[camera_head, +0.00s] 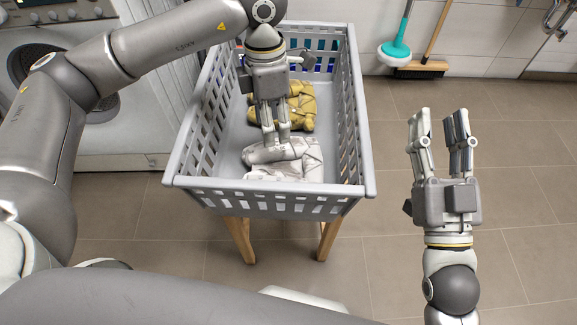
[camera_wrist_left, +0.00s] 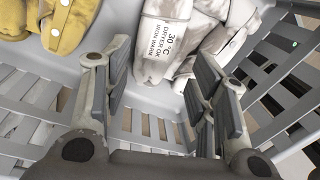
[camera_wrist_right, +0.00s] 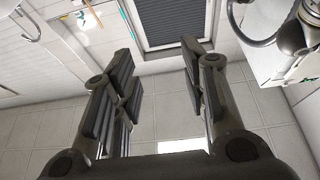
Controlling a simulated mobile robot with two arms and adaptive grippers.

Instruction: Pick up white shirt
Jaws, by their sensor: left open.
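The white shirt (camera_head: 300,163) lies folded in the near end of the grey laundry basket (camera_head: 270,199). In the left wrist view the white shirt (camera_wrist_left: 160,45) shows a printed care label, just beyond the fingertips. My left gripper (camera_head: 277,140) reaches down into the basket at the shirt. Its fingers stand apart in the left wrist view (camera_wrist_left: 165,85), with no cloth clearly between them. Whether the fingertips touch the shirt I cannot tell. My right gripper (camera_head: 440,120) is open and empty over the floor, right of the basket.
A yellow folded garment (camera_head: 296,108) lies behind the white shirt in the basket. The basket walls surround my left gripper, on a stand with wooden legs (camera_head: 240,240). A washing machine (camera_head: 120,120) stands at left. A broom (camera_head: 422,68) and a teal mop (camera_head: 394,50) lean at the back wall.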

